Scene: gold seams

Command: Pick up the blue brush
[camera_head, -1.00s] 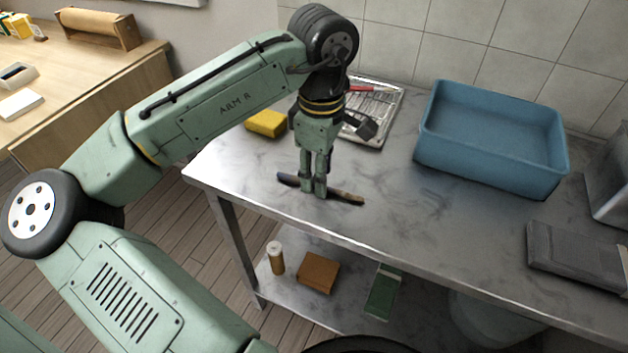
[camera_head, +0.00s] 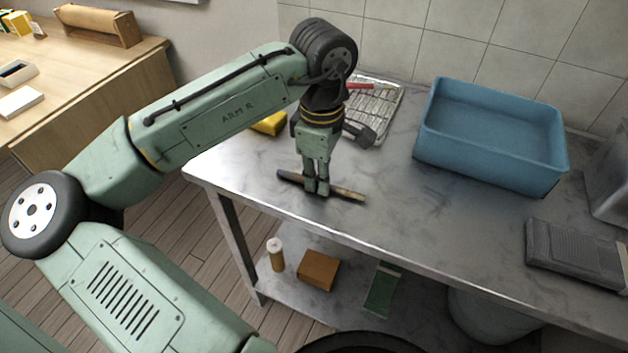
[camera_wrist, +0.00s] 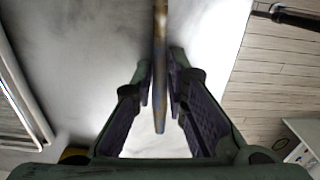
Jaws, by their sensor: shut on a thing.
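The brush is a thin stick-like thing with a dark blue-grey left end and a brown right part (camera_head: 347,194). It is at the front left part of the metal table in the head view. My gripper (camera_head: 317,189) points down and is shut on the brush near its middle. In the wrist view the brush (camera_wrist: 160,45) runs up the picture between the fingers (camera_wrist: 162,85), with its pointed end toward the palm. Whether it touches the table or hangs just above it I cannot tell.
A blue bin (camera_head: 490,140) stands at the right on the metal table (camera_head: 420,215). A wire tray (camera_head: 378,105) with tools lies behind my gripper. A yellow block (camera_head: 270,124) is partly hidden by my arm. A grey flat case (camera_head: 575,256) lies at the right.

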